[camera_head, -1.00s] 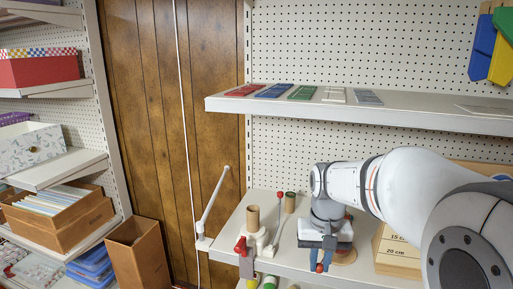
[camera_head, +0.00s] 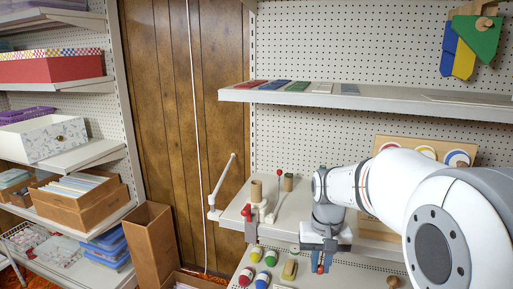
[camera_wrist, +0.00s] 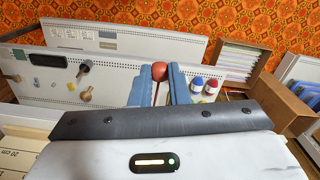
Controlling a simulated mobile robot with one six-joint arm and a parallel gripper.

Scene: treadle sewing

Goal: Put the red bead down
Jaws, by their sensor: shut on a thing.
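The red bead (camera_wrist: 160,71) is held between the two blue fingers of my gripper (camera_wrist: 159,84) in the wrist view. In the head view, my gripper (camera_head: 320,261) points down over the lower perforated shelf (camera_head: 350,274), with the red bead (camera_head: 320,269) low between its fingertips. A thin reddish strip shows below the bead in the wrist view; I cannot tell what it is. The gap between bead and shelf is hard to judge.
A red-knobbed lever (camera_head: 279,173) and a cardboard tube (camera_head: 256,190) stand on the shelf above. A tall brown box (camera_head: 150,245) is on the left. A long shelf (camera_head: 380,100) runs overhead.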

